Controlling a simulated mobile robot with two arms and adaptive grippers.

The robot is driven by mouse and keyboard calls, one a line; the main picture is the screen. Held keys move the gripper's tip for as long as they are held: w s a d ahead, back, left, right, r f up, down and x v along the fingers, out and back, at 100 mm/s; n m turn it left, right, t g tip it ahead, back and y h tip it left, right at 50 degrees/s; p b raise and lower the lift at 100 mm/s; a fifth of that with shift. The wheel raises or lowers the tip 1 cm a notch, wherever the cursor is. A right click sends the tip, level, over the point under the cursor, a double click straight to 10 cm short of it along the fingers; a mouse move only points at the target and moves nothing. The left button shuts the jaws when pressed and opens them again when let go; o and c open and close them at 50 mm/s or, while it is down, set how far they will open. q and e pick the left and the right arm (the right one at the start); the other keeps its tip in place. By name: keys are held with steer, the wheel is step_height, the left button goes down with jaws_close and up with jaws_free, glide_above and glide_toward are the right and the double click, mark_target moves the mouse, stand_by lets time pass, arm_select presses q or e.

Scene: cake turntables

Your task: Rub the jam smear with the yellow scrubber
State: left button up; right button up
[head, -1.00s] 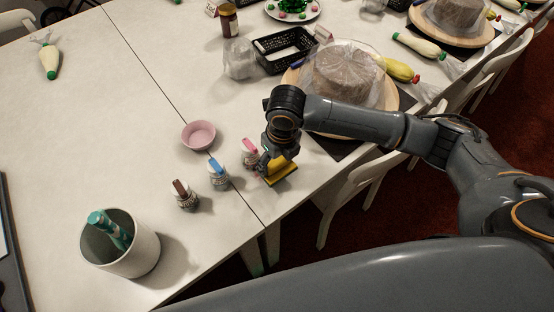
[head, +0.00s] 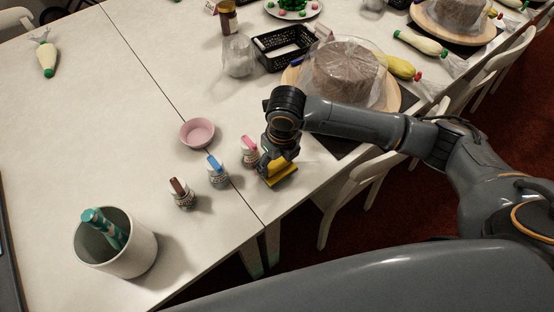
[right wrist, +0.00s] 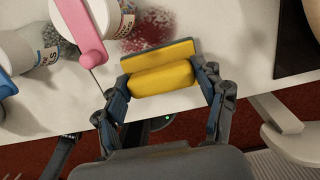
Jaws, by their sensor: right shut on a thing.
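The yellow scrubber (right wrist: 163,76) is held between the fingers of my right gripper (right wrist: 165,84), which is shut on it. In the head view the scrubber (head: 281,174) sits under my right gripper (head: 277,163), at the table's edge near the seam. The jam smear (right wrist: 148,29) is a dark red, speckled patch on the table in the right wrist view, just beyond the scrubber's far edge. The scrubber may cover part of it. In the head view my gripper hides most of the smear's area. My left gripper is not in view.
A wrapped cake (head: 345,75) on a wooden turntable (head: 400,98) is behind my arm. A white chair (head: 350,195) stands below the edge.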

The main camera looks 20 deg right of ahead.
steer(key=shift+f+b, duration=0.3)
steer(key=shift+f, duration=0.55)
steer(key=shift+w+a+r, duration=0.1)
steer(key=shift+w+a, duration=0.2)
steer(key=shift+w, duration=0.55)
steer(key=shift+w+a+r, duration=0.1)
steer(key=shift+w+a, duration=0.2)
steer(key=shift+w, duration=0.55)
steer(key=shift+w+a+f, duration=0.1)
steer(key=shift+w+a, duration=0.15)
steer(key=shift+w, duration=0.35)
steer(key=shift+w+a+f, duration=0.1)
steer(key=shift+w+a, duration=0.1)
steer(key=shift+w, duration=0.4)
steer(key=shift+w+a+f, duration=0.1)
steer(key=shift+w+a, duration=0.15)
steer(key=shift+w, duration=0.35)
steer(key=shift+r+p, duration=0.15)
steer(key=shift+p, duration=0.3)
steer(key=shift+s+d+p, duration=0.3)
steer(key=shift+s+p, duration=0.45)
steer(key=shift+p, duration=0.1)
steer(key=shift+s+d+p, duration=0.3)
steer(key=shift+s+p, duration=0.4)
steer(key=shift+s, duration=0.05)
steer(key=shift+s+d+p, duration=0.15)
steer(key=shift+s+p, duration=0.15)
steer(key=shift+s, duration=0.15)
